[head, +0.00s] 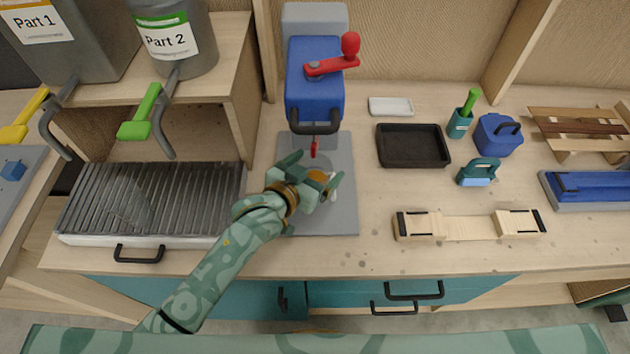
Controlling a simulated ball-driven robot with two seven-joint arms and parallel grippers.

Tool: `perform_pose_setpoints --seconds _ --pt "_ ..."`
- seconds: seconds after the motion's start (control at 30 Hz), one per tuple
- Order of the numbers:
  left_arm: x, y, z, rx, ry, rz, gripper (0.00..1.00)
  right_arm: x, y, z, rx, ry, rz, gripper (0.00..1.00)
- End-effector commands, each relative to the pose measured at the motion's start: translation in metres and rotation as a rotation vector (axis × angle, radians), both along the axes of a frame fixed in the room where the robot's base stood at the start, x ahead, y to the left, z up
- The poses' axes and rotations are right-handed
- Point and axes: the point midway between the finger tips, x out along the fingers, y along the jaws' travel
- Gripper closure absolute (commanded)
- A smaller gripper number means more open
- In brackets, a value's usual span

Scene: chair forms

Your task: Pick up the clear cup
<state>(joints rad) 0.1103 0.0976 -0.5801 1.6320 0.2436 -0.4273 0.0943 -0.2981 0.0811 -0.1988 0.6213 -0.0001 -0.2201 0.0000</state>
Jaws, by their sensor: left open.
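A see-through shape that looks like the clear cup (127,205) shows faintly on the ribbed metal tray (215,200) at the left; its outline is hard to make out. My left gripper (317,169) is well to the right of it, over the grey base plate (343,215) below the blue machine (314,78). Its fingers are apart. Something small and orange, with a white piece beside it, shows by the fingers; I cannot tell what it is or whether they touch it. My right gripper is not in view.
Containers marked Part 1 (75,50) and Part 2 (185,48), with spouts, stand on a shelf (225,70) above the tray. A black tray (413,146), a wooden form (470,227) and blue tools lie to the right. Some bench top between them is bare.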

Motion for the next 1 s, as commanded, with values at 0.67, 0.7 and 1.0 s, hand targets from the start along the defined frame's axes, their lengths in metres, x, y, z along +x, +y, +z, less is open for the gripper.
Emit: perform_pose_setpoints --seconds 0.67,0.7,1.0 --pt "0.000 0.000 0.000 0.000 0.000 0.000 0.52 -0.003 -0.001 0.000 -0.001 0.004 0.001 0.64" --pt "0.000 0.000 0.001 0.000 0.000 0.000 0.52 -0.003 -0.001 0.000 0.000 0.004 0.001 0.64" --pt "0.000 0.000 0.022 -0.001 -0.003 0.001 0.52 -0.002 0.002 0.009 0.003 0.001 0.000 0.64"
